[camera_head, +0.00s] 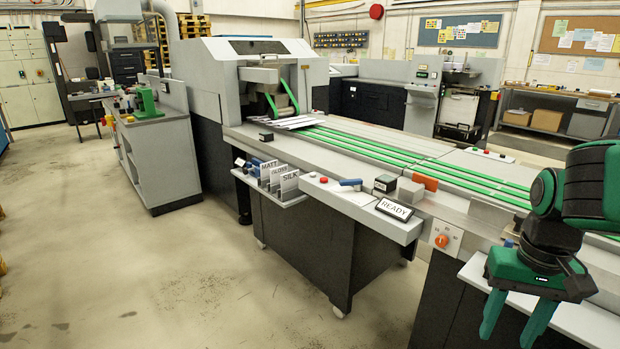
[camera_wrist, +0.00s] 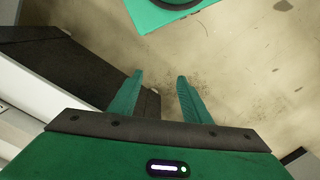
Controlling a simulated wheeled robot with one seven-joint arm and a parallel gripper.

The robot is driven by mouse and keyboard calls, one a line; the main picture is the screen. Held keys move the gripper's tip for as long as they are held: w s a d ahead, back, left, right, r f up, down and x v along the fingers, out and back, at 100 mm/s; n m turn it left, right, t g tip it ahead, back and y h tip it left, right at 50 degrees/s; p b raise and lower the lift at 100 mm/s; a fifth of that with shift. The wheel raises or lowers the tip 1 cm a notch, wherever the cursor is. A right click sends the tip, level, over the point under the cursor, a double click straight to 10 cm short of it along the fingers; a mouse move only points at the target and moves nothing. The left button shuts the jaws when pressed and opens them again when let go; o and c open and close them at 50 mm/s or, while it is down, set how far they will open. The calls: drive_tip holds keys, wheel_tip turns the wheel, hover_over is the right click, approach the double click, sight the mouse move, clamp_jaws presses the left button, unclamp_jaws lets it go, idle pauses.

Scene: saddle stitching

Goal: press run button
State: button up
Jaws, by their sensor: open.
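The stitching machine's front control ledge (camera_head: 350,203) carries a red button (camera_head: 323,180), a smaller pale button (camera_head: 313,174) beside it, and a blue-handled part (camera_head: 350,182). A display (camera_head: 395,209) reading READY stands at the ledge's right end. I cannot tell which button is the run button, as no label is readable. My gripper (camera_head: 508,332) hangs at the lower right, pointing down, well to the right of the ledge and apart from it. Its fingers are spread and empty in the wrist view (camera_wrist: 160,77), over bare floor.
Cards (camera_head: 283,180) marked MATT, GLOSS and SILK stand left of the buttons. Green belts (camera_head: 400,160) run behind. The floor (camera_head: 200,270) in front is clear.

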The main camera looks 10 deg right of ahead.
clamp_jaws()
drive_tip(key=shift+s+d, duration=0.1)
idle(1.4)
